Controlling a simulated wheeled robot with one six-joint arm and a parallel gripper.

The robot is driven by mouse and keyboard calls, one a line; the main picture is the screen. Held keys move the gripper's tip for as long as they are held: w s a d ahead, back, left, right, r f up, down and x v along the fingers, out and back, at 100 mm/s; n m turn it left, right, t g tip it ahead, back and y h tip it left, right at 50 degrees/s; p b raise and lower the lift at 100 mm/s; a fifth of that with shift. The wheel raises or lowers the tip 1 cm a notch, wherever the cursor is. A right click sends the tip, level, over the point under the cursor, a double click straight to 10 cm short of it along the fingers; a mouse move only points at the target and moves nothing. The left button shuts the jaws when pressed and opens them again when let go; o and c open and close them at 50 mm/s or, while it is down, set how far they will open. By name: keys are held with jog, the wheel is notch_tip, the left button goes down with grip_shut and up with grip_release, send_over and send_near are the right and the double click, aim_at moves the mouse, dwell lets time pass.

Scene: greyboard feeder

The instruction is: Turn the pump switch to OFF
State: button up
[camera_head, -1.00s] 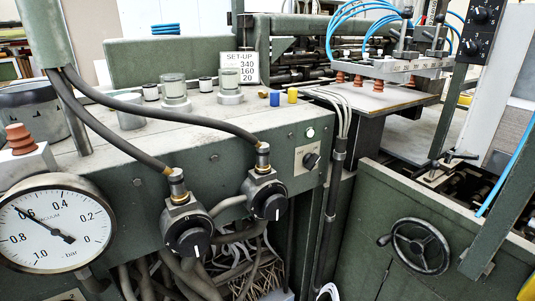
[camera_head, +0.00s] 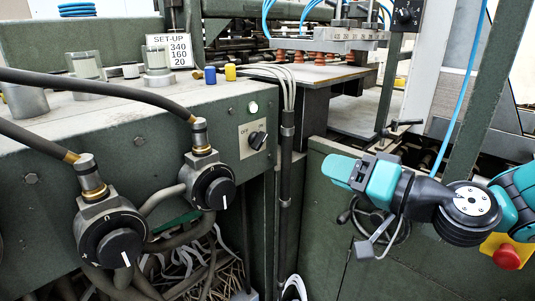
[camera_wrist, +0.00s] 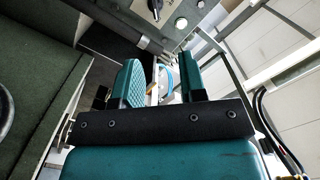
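The pump switch (camera_head: 257,140) is a black rotary knob on a pale plate, on the green cabinet front below a round white lamp. Its grip looks slanted toward the upper right, away from the OFF label at the plate's left. The switch also shows in the wrist view (camera_wrist: 154,7), at the top edge and partly cut off. My teal gripper (camera_head: 361,174) is to the right of the switch and apart from it. In the wrist view my gripper (camera_wrist: 160,82) has its two fingers spread with an empty gap between them.
Two large black knobs (camera_head: 213,187) with hoses are left of the switch. A dark vertical pipe (camera_head: 286,180) runs just right of it. A handwheel (camera_head: 365,220) is behind my arm. A set-up card (camera_head: 170,50) stands on the cabinet top.

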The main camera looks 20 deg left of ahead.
jog(key=w, duration=0.1)
jog(key=m+p, duration=0.1)
jog(key=p, duration=0.6)
send_near(264, 140)
jog(key=shift+t, duration=0.4)
jog(key=x, duration=0.9)
jog(key=shift+s+a+f, duration=0.1)
jog(key=shift+s+f, duration=0.05)
jog(key=shift+s, duration=0.1)
grip_shut()
